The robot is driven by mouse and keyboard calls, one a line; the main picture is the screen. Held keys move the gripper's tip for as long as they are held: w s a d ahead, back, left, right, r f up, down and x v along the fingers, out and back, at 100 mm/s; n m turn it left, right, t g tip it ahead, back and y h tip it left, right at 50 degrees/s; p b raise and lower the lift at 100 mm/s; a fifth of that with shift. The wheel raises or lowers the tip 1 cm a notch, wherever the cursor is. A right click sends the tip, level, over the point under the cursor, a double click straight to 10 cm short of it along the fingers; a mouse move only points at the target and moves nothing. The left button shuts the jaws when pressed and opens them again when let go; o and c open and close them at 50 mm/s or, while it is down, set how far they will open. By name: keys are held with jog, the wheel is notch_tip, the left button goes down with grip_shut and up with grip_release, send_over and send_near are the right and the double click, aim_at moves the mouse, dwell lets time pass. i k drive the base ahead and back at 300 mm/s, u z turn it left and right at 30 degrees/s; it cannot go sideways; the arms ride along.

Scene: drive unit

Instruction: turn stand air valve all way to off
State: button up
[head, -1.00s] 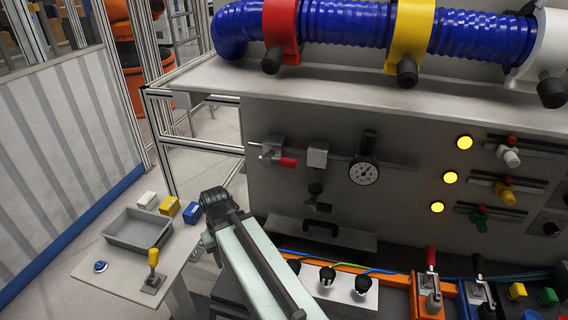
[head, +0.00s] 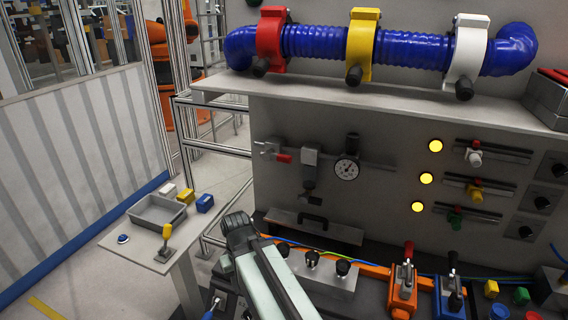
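A small valve with a red handle (head: 283,158) is on the left part of the grey upright panel. Its handle points right and slightly down, roughly along the pipe line. A grey block (head: 310,158) and a round pressure gauge (head: 347,169) are on the same line to its right. My gripper (head: 238,222) is at the dark far end of my pale arm, below and left of the valve in the picture and apart from it. Its fingers cannot be made out, so I cannot tell whether it is open or shut.
A shelf (head: 222,86) juts out above the panel and carries a blue hose in red, yellow and white clamps. Left is a small table (head: 140,250) with a grey tray (head: 158,222). Black knobs (head: 312,258) and orange and blue toggle clamps stand along the front.

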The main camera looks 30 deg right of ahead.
aim_at(269, 154)
jog(key=u, duration=0.3)
jog(key=i, duration=1)
jog(key=u, duration=0.05)
